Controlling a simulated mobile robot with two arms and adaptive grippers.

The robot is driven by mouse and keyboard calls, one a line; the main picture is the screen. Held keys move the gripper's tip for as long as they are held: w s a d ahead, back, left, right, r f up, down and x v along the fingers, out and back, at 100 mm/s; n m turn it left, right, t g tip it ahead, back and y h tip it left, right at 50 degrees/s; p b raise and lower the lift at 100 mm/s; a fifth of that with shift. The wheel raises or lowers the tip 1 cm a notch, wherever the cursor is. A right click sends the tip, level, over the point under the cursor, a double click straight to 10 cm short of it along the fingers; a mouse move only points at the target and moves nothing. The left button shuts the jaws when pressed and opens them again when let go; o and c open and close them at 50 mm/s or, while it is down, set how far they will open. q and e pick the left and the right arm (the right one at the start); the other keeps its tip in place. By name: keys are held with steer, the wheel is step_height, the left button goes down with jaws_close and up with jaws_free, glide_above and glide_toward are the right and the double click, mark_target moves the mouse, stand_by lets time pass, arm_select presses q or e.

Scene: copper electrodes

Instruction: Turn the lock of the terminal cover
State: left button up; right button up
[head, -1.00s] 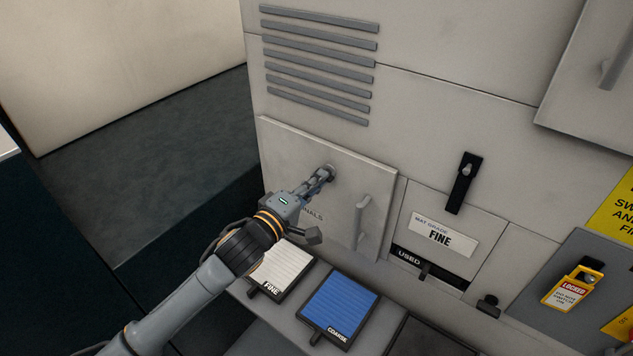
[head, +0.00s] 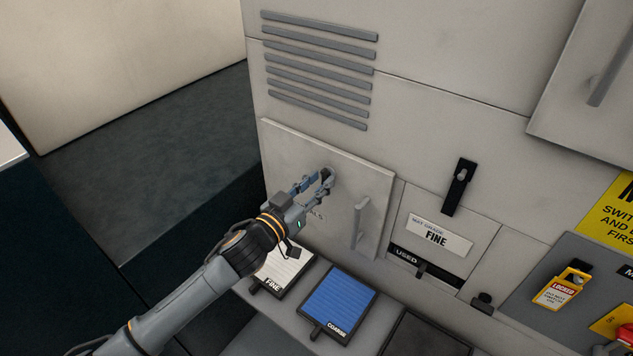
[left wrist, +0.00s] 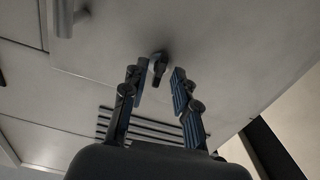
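The terminal cover (head: 300,146) is a pale panel low on the cabinet, closed, with a grey bar handle (head: 360,222) at its right side. Its lock (head: 330,173) is a small dark knob near the upper middle of the cover, partly hidden by my fingers in the head view. My left gripper (head: 314,181) is open at the lock. In the left wrist view, the lock (left wrist: 158,63) shows just ahead of and between the spread fingertips (left wrist: 158,75). I cannot tell whether either finger touches it. My right gripper is not in view.
Below the cover, a white FINE pad (head: 284,265) and a blue COARSE pad (head: 338,303) lie on a ledge. To the right are a black latch (head: 458,188), a USED slot (head: 428,268) and a yellow LOCKED padlock tag (head: 560,290). Vent slats are above.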

arm_select(q)
steer(key=shift+s+a+p, duration=0.3)
steer(key=shift+s+a, duration=0.05)
steer(key=shift+s, duration=0.1)
steer(key=p+v, duration=0.1)
steer(key=v, duration=0.4)
stand_by(0.4)
